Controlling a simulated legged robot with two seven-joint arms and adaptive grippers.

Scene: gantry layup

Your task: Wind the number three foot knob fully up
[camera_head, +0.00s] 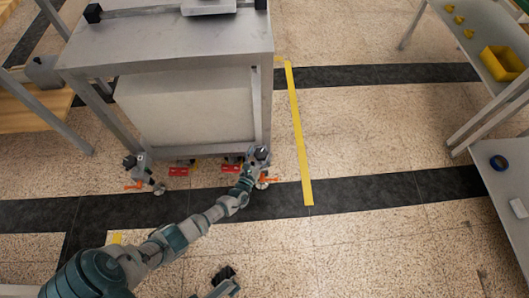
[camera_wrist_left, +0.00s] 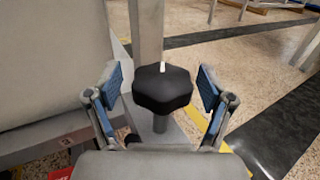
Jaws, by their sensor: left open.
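A black lobed knob (camera_wrist_left: 162,90) with a white mark on top stands upright on a grey stem at a foot of the grey metal table (camera_head: 160,45). I cannot read a number on it. My left gripper (camera_head: 260,156) is at the table's front right foot. In the left wrist view its two blue-padded fingers (camera_wrist_left: 162,88) are open on either side of the knob, with a gap at each side. Another dark foot knob (camera_head: 130,160) stands at the front left foot. A dark and grey part (camera_head: 224,278) at the bottom may be my right gripper; its jaws are unclear.
Red parts (camera_head: 179,171) and orange parts lie low along the table's front edge. A yellow floor strip (camera_head: 299,135) runs to the right of the foot. A bench with a yellow bin (camera_head: 503,62) stands at the right. The floor between is clear.

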